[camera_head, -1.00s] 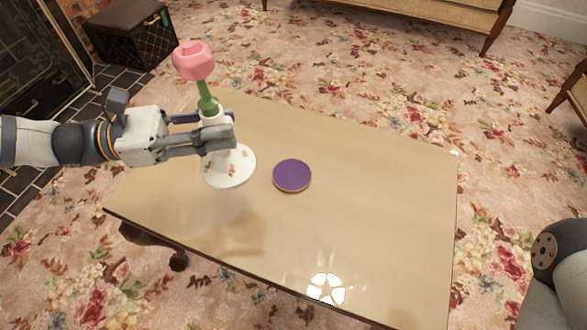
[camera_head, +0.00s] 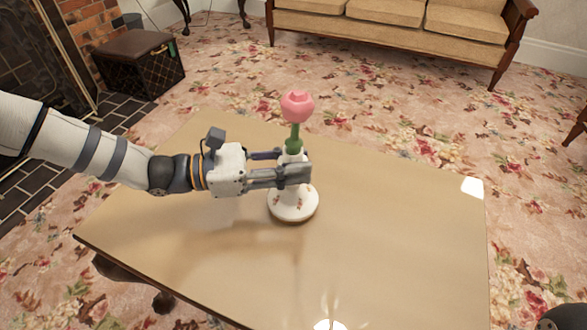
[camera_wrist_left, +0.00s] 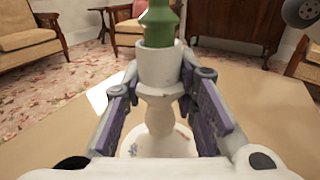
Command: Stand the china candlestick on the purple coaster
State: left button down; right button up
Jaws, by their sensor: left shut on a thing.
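The china candlestick (camera_head: 292,204) is white with a wide round floral base, and a green stem with a pink top stands in it. It is upright over the middle of the table. My left gripper (camera_head: 296,170) is shut on its narrow neck from the left. In the left wrist view the candlestick (camera_wrist_left: 160,118) stands between the two finger pads. The purple coaster is hidden, with the base over its area. I cannot tell whether the base touches it.
The tan table (camera_head: 390,235) is otherwise clear, with bare room around the candlestick. A sofa (camera_head: 400,22) stands beyond it on the floral carpet. A dark box stool (camera_head: 140,62) is by the fireplace at the back left.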

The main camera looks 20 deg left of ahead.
pick_arm(q)
jog(key=shift+f, duration=0.3)
jog(key=shift+r, duration=0.15)
jog(key=c, duration=1.7)
grip_release()
jog(key=shift+f, duration=0.35)
jog(key=o, duration=0.4)
jog(key=shift+r, duration=0.1)
